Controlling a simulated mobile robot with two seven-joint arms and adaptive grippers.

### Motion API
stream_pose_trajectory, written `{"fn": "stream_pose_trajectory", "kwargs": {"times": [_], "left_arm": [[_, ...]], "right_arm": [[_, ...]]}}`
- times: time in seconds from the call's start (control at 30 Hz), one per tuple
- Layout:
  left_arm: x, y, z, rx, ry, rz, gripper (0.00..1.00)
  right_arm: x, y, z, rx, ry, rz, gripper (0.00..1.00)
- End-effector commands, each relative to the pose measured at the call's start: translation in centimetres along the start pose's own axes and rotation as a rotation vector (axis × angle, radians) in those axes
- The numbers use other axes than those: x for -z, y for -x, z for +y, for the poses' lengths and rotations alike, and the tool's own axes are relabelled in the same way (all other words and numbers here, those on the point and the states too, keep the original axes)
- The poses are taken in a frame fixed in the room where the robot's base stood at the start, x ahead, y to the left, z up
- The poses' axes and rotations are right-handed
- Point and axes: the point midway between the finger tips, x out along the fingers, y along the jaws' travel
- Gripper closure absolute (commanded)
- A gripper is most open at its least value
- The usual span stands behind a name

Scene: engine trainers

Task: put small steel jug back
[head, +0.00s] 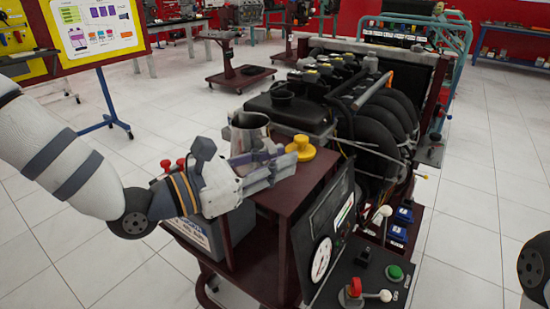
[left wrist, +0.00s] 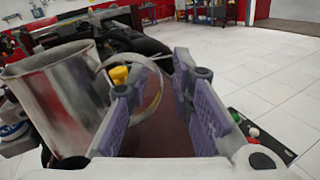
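The small steel jug (head: 248,130) shows behind my left gripper in the head view, its lower part hidden. In the left wrist view the jug (left wrist: 55,100) stands large at the left, its round handle reaching right, partly behind the left finger. My left gripper (head: 287,163) is at the jug's handle side, over the dark red stand top (head: 305,183). In the left wrist view its purple-padded fingers (left wrist: 163,85) are apart, with the handle's outer curve showing in the gap. I cannot tell whether a finger touches the handle. My right gripper is out of view.
A yellow cap (head: 301,147) sits just beyond my left fingertips. The engine (head: 345,95) stands behind the stand. A panel with a gauge (head: 321,260), levers and a green button (head: 394,272) is in front.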

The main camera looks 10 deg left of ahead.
Motion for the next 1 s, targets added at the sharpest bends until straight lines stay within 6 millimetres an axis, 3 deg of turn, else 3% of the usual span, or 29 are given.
{"fn": "stream_pose_trajectory", "kwargs": {"times": [0.33,0.47,0.8,1.0], "left_arm": [[-0.5,0.2,0.1,-0.001,-0.002,-0.001,0.75],[-0.7,2.5,0.3,-0.005,-0.001,-0.003,0.75],[-1.1,10.4,0.3,-0.005,-0.008,-0.009,0.75],[-0.5,12.0,0.1,0.000,-0.002,-0.003,0.75]], "right_arm": [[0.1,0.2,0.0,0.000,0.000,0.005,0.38],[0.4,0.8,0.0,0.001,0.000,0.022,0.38],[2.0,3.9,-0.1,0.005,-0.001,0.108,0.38],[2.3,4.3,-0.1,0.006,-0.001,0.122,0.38]]}}
